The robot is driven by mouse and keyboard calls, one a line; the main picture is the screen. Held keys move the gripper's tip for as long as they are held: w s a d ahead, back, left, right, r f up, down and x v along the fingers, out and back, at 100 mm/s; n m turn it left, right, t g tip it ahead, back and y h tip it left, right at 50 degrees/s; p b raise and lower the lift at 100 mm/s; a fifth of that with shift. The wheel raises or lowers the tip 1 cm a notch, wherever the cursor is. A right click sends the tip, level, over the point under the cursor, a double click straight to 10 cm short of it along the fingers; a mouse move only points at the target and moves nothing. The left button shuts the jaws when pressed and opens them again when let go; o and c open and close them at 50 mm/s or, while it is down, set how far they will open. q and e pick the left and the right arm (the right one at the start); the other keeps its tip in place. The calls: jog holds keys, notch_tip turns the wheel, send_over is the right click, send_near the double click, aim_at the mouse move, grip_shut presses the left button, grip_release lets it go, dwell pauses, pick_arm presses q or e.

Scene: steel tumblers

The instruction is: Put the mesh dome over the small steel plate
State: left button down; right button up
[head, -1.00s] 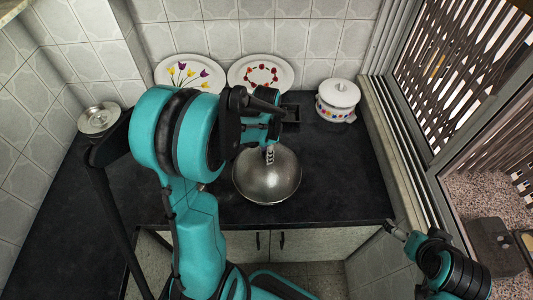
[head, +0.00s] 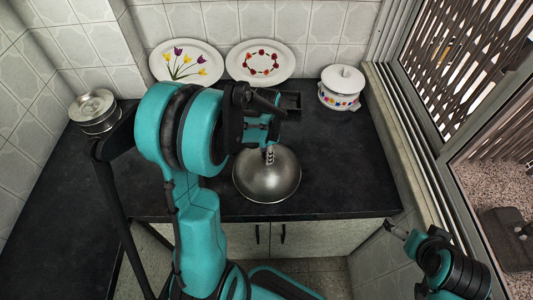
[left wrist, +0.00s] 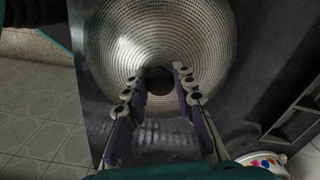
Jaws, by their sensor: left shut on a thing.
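The mesh dome (head: 267,182) is a round grey metal dome over the middle of the black counter. In the left wrist view the mesh dome (left wrist: 165,35) fills the upper middle, its fine mesh showing. My left gripper (head: 269,153) is above the dome's top and shut on it. In the left wrist view the fingers of the left gripper (left wrist: 158,84) stand either side of the dome's dark centre. I cannot see the small steel plate; the dome or my arm may hide it. My right gripper (head: 393,230) is low at the right, away from the counter; its jaws are too small to read.
Two decorated white plates (head: 187,45) (head: 260,42) lean on the tiled wall. Steel vessels (head: 95,108) stand at the left. The counter right of the dome is clear.

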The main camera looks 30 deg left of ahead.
pick_arm(q)
jog(key=shift+f+b, duration=0.3)
jog(key=shift+f, duration=0.05)
dwell(0.3)
jog(key=c, duration=1.2)
grip_release()
jog(key=shift+o, duration=0.2)
notch_tip(320, 180, up, 12)
jog(key=s+d+n+t+b, duration=0.1)
jog(key=s+d+n+t, duration=0.6)
jog(key=s+d, duration=0.3)
jog(key=shift+s+d+b, duration=0.3)
jog(key=shift+s+d, duration=0.05)
jog(key=shift+s, duration=0.1)
